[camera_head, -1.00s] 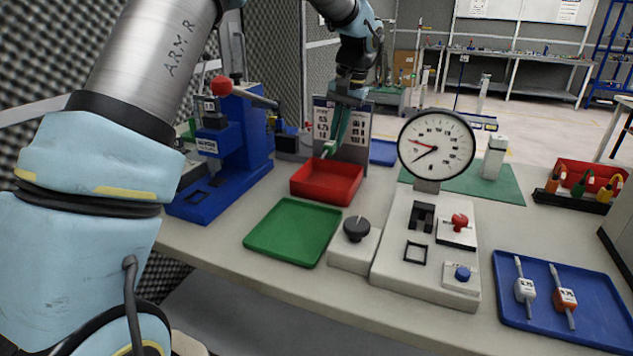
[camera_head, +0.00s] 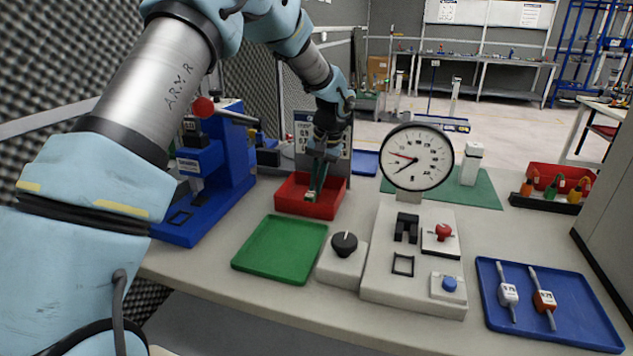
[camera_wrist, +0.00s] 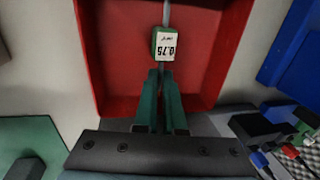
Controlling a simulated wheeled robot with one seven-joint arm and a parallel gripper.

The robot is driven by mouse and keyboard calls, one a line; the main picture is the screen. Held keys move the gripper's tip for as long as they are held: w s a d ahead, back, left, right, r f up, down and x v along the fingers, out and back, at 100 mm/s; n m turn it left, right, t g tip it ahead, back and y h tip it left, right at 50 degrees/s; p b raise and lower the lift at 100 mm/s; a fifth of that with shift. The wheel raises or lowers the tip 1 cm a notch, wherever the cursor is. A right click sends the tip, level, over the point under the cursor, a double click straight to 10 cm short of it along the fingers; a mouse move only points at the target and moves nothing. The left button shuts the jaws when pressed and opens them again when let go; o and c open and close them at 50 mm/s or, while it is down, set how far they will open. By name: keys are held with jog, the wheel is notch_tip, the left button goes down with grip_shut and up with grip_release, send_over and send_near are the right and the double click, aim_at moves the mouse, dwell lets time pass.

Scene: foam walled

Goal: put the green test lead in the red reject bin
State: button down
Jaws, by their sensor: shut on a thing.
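My gripper (camera_head: 318,172) is shut on the green test lead (camera_head: 311,194), pointing down over the red reject bin (camera_head: 283,194) on the bench. In the wrist view, the lead (camera_wrist: 165,46) has a green body, a white label reading 0.75 and a thin grey rod. My green fingers (camera_wrist: 160,78) grip its near end.
A blue press (camera_head: 225,165) stands left of the bin and a green tray (camera_head: 280,250) in front. A dial gauge (camera_head: 417,157) stands to the right. A blue tray (camera_head: 585,310) holds two labelled pieces. A rack of coloured handles (camera_head: 545,200) is at the far right.

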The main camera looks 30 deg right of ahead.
jog(key=shift+f, duration=0.1)
jog(key=c, duration=1)
grip_release()
notch_tip(320, 180, up, 12)
jog(key=s+d+b, duration=0.1)
jog(key=b, duration=0.1)
jog(key=shift+s+d, duration=0.35)
